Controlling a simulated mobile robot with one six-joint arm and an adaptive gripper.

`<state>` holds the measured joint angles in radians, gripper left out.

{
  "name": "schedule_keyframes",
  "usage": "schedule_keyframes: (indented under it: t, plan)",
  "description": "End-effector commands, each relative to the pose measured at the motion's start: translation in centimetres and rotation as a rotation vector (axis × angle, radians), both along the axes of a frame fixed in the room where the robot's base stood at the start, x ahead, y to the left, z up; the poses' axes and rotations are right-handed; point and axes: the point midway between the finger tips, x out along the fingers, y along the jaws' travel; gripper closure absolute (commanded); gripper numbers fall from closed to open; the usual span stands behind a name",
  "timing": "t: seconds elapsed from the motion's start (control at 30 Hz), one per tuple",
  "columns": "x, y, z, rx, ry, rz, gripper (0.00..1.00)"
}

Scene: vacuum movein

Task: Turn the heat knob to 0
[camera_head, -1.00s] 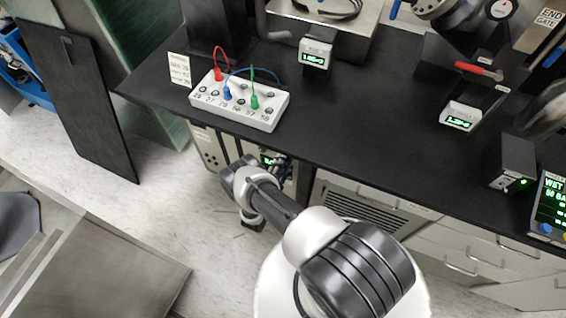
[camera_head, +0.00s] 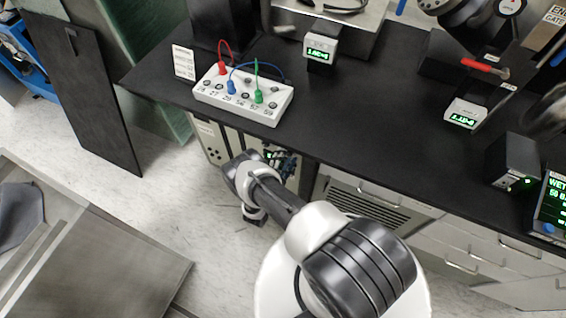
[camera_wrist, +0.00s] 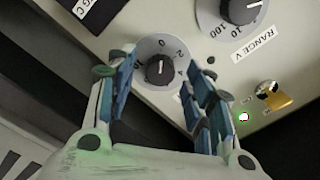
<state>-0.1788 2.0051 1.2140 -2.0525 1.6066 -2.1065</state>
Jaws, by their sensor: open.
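In the wrist view a black knob (camera_wrist: 158,69) with a white pointer sits on a round grey dial with small marks, on a pale panel (camera_wrist: 150,25). No heat label on it can be read. My gripper (camera_wrist: 155,76) is open, one finger on each side of this dial. I cannot tell whether the fingers touch the knob. In the head view my arm reaches down to a pale equipment rack (camera_head: 210,140) under the bench edge; the knob itself is not visible there.
A second dial (camera_wrist: 243,14), labelled RANGE V, is at the upper right of the panel. A brass piece (camera_wrist: 272,96) and a lit lamp (camera_wrist: 243,117) lie right of my fingers. The black bench (camera_head: 370,130) overhangs the rack and holds a white socket box (camera_head: 243,94) with coloured leads.

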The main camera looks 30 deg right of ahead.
Motion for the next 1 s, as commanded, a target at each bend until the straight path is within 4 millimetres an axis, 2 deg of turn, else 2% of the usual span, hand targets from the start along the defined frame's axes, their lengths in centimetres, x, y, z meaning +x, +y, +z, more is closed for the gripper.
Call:
schedule_keyframes:
  t: [0.17, 0.4, 0.6, 0.73, 1.0]
  plan:
    - [-1.3, 2.0, 0.0, -0.002, 0.002, 0.007, 0.52]
    - [-4.5, 6.1, 0.0, -0.002, 0.002, 0.009, 0.52]
    - [-6.5, 8.5, 0.0, 0.000, 0.002, 0.005, 0.52]
    - [-7.1, 9.2, 0.0, -0.001, 0.002, 0.002, 0.52]
    - [-7.3, 9.3, 0.0, -0.001, 0.001, 0.000, 0.52]
